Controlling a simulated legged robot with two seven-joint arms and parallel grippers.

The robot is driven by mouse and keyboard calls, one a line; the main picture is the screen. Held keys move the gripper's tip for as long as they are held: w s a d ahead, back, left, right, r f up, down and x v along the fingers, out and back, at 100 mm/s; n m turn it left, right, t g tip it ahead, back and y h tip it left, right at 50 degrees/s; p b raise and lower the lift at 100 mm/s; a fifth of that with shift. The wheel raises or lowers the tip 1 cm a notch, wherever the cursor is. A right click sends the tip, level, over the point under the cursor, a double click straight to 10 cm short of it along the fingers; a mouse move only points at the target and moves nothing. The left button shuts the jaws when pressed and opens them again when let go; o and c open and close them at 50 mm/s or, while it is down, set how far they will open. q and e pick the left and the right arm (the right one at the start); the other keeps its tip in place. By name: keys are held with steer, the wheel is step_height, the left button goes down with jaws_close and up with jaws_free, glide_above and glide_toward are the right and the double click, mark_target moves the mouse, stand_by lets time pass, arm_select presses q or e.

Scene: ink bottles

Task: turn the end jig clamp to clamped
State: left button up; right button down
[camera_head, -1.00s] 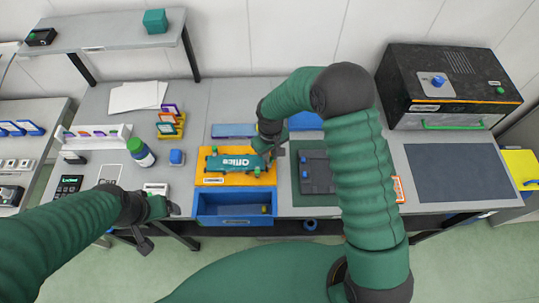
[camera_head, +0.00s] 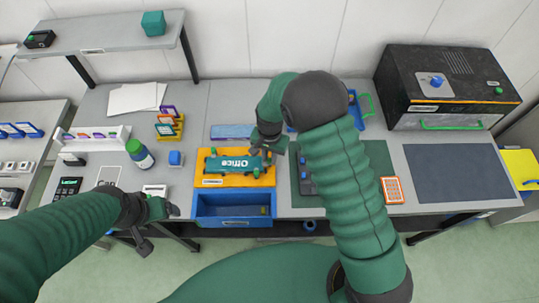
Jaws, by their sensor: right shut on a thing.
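The jig is an orange plate (camera_head: 205,165) at the middle of the bench, carrying a teal piece (camera_head: 225,164) marked "Office". Small green clamp knobs show at its upper left (camera_head: 213,151) and lower right (camera_head: 257,172). My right gripper (camera_head: 266,154) reaches down over the right end of the teal piece. It is shut on what appears to be the end jig clamp, which its fingers mostly hide, so I cannot read the clamp's angle. My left gripper (camera_head: 160,224) is open and empty, in front of the bench at the left.
A blue open bin (camera_head: 232,222) sits just in front of the jig. A dark green mat (camera_head: 375,160) lies right of it, partly behind my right arm. A black machine (camera_head: 450,85) stands back right.

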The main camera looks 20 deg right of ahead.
mark_target(268, 160)
steer(key=shift+s+a+m+p, duration=0.1)
steer(key=shift+m+p, duration=0.4)
steer(key=shift+m, duration=1.8)
steer(key=c, duration=1.4)
jaws_free()
steer(key=shift+c, duration=0.2)
steer(key=shift+o, duration=0.5)
steer(key=shift+a, duration=0.15)
steer(key=shift+r, duration=0.4)
step_height(268, 160, up, 16)
steer(key=b, duration=0.1)
